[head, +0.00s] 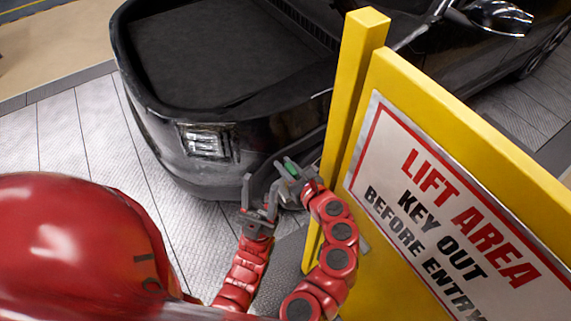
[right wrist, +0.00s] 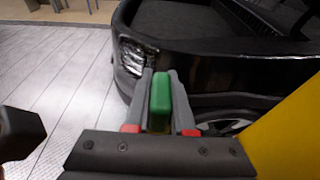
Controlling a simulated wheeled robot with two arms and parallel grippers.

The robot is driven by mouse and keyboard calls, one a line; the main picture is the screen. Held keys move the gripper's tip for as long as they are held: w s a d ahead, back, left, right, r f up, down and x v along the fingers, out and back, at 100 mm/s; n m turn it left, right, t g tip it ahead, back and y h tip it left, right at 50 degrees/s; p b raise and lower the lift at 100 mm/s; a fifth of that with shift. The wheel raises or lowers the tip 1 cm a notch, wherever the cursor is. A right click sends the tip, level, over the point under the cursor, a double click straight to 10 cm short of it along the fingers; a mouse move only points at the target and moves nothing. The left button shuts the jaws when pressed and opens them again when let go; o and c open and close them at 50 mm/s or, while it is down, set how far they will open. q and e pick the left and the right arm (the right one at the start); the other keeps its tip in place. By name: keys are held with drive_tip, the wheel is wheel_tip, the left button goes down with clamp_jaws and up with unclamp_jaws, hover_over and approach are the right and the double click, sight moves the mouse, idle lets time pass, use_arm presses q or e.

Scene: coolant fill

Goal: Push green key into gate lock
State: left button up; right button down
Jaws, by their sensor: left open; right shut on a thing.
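The green key (head: 293,169) is between the fingers of my right gripper (head: 288,169), in front of the car's corner and left of the yellow gate post (head: 352,90). In the right wrist view the green key (right wrist: 161,95) points away between the two fingers of my right gripper (right wrist: 160,100). My left gripper (head: 261,196) is open and empty, just lower left of the right one. The yellow gate (head: 480,120) bears a sign reading "LIFT AREA KEY OUT BEFORE ENTRY". I cannot make out the gate lock in either view.
A black car (head: 180,120) with an open bay stands behind the grippers and reaches behind the gate. A yellow surface (right wrist: 290,130) is close on the right in the right wrist view. Grey floor (head: 60,130) is clear on the left.

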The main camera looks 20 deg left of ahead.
drive_tip(key=shift+f+b, duration=0.35)
drive_tip(key=shift+f, duration=0.25)
drive_tip(key=c, duration=0.7)
unclamp_jaws()
drive_tip(key=shift+p+v, duration=2.75)
drive_tip(key=shift+v, duration=5.95)
drive_tip(key=shift+w, duration=0.1)
drive_tip(key=shift+f, duration=0.1)
